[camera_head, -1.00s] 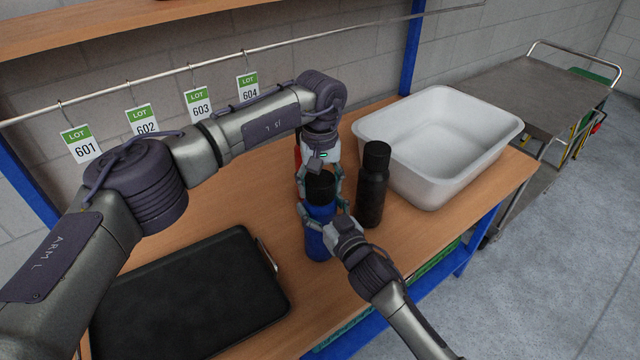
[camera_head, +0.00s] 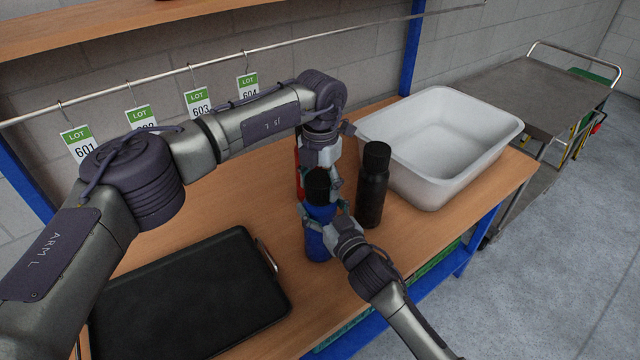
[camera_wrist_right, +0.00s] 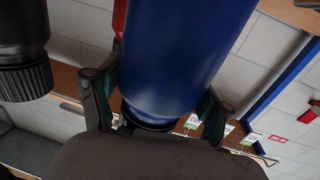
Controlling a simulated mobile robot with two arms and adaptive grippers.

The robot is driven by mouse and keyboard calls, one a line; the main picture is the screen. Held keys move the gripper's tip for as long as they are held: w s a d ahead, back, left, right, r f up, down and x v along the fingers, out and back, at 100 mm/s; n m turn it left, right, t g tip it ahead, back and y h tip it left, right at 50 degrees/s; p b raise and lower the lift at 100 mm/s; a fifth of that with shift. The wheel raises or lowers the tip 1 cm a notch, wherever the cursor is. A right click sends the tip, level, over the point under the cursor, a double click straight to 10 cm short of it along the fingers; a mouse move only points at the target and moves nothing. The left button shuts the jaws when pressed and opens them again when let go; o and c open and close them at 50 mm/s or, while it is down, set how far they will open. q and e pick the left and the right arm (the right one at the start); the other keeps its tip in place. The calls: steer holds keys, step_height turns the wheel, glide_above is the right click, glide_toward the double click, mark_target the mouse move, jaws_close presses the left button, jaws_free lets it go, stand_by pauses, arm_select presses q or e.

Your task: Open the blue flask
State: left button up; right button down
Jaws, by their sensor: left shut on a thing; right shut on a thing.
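The blue flask (camera_head: 317,244) stands upright on the wooden table, with a black cap (camera_head: 317,184) on top. My right gripper (camera_head: 322,211) is shut around the upper body of the flask. In the right wrist view the blue body (camera_wrist_right: 185,50) fills the space between its two fingers (camera_wrist_right: 155,105). My left gripper (camera_head: 319,178) comes down from above and is shut on the black cap, which it partly hides. No gap between cap and body can be made out.
A black flask (camera_head: 372,190) stands close to the right. A red object (camera_head: 297,172) is mostly hidden behind my left gripper. A white tub (camera_head: 440,190) stands at the right, a black flat case (camera_head: 185,295) at the front left. Lot cards hang from a rail behind.

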arm_select(q)
steer(key=n, duration=0.4)
steer(key=shift+n, duration=0.3)
steer(key=n, duration=0.4)
steer(key=shift+n, duration=0.3)
steer(key=n, duration=0.6)
steer(key=shift+n, duration=0.4)
steer(key=n, duration=0.4)
steer(key=shift+n, duration=0.3)
steer(key=n, duration=1.1)
steer(key=o, duration=1.3)
steer(key=shift+r, duration=0.1)
